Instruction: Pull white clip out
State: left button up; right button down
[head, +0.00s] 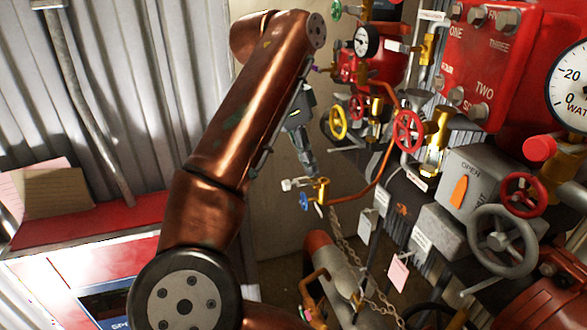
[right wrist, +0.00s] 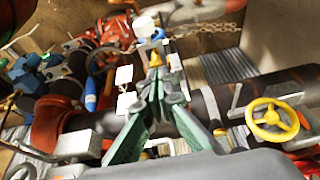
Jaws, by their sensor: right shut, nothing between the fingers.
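A small white piece (head: 290,184), which looks like the white clip, sits at the left end of a brass fitting (head: 318,190) with a blue handle (head: 304,201). In the right wrist view, a white piece (right wrist: 145,27) beside a blue part is likely the same one, beyond my fingertips. My right gripper (head: 307,168) points down just above the fitting. It is shut and empty; its green-grey fingers meet in the right wrist view (right wrist: 155,95). I cannot tell whether the fingertips touch the fitting. My left gripper is not in view.
A copper-coloured pipe (head: 376,165) curves up from the fitting towards a red handwheel (head: 408,131). A yellow handwheel (head: 338,122) is close right of my gripper. A chain (head: 345,240) hangs below. Grey boxes and a grey handwheel (head: 503,241) crowd the right.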

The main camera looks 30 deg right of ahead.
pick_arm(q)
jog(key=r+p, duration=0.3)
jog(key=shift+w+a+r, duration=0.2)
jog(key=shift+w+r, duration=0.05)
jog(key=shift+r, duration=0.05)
pick_arm(e)
jog(key=v, duration=1)
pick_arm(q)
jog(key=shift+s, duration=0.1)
